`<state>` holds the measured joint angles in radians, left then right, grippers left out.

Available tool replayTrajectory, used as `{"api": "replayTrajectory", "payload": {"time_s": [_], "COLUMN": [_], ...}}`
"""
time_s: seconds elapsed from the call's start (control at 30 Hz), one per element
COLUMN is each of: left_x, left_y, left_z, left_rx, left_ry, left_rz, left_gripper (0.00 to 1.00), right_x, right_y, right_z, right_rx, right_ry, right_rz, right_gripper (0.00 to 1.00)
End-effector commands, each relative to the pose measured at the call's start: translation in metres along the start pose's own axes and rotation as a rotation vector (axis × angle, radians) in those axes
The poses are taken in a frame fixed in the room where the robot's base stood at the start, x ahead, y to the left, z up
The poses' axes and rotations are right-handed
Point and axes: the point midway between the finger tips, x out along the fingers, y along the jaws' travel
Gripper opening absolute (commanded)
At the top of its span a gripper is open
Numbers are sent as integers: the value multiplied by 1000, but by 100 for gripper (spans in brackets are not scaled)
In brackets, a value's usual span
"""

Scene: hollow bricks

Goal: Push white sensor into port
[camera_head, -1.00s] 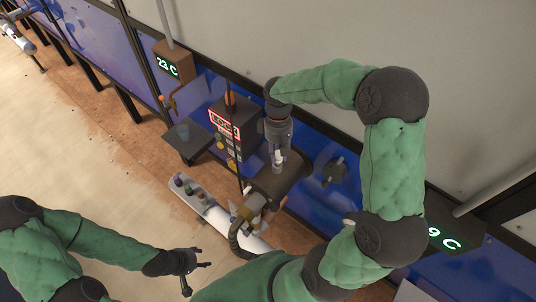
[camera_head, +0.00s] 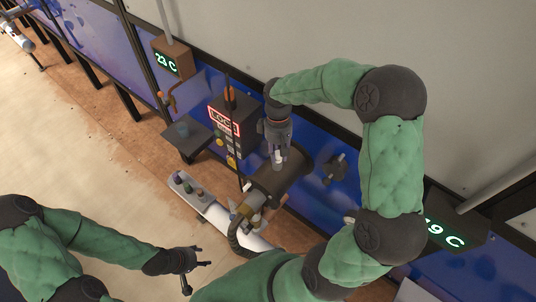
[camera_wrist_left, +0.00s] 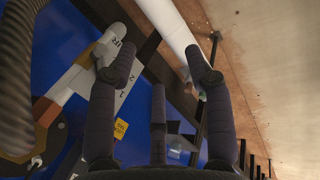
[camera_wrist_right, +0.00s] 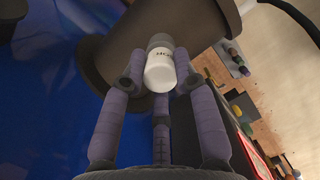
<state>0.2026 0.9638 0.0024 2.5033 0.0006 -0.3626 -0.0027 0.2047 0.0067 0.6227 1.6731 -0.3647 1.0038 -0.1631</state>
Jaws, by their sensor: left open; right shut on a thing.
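The white sensor (camera_wrist_right: 160,70) is a short white cylinder with a grey collar and dark lettering. My right gripper (camera_head: 279,154) is shut on it, with fingers on both sides in the right wrist view (camera_wrist_right: 155,85). The sensor is over a dark rounded housing (camera_head: 284,180), which also fills the top of the right wrist view (camera_wrist_right: 120,45). The port opening is hidden, so I cannot tell how deep the sensor sits. My left gripper (camera_head: 195,271) is open and empty, low and apart from the housing. Its fingers also show in the left wrist view (camera_wrist_left: 160,80).
A control box (camera_head: 226,128) with a red-lit sign and coloured buttons stands left of the housing. A grey shelf (camera_head: 187,140) and a rail with coloured knobs (camera_head: 190,190) are near it. A white pipe (camera_head: 240,233) runs below. The floor at left is clear.

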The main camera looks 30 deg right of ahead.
Motion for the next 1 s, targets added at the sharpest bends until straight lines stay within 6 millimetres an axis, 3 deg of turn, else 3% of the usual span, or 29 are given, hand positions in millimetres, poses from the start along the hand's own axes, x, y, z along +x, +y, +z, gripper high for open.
{"api": "replayTrajectory", "payload": {"time_s": [0.3, 0.33, 0.4, 0.43, 0.7, 0.77, 1.0], "left_x": [5, 5, 4, 4, 4, 14, 16], "left_y": [-2, -2, -2, -2, -2, 19, 23], "left_z": [0, 0, 0, 0, 0, 6, 8], "left_rx": [0, 0, 0, 0, 0, -1, 1], "left_ry": [0, 0, 0, 0, 0, 8, 9], "left_rz": [0, 0, 0, 0, 0, -28, -34], "left_gripper": [52, 52, 52, 52, 52, 52, 52], "right_x": [8, 7, 7, 6, 6, 5, -22], "right_y": [1, 1, 1, 1, 0, 0, 0], "right_z": [-1, -1, -1, -1, -1, -1, -1], "right_rx": [0, 0, 0, 0, 0, 0, 0], "right_ry": [0, 0, 0, 0, 0, 0, 4], "right_rz": [0, 0, 0, 0, 0, 0, 2], "right_gripper": [0, 36, 55, 58, 58, 58, 58]}}
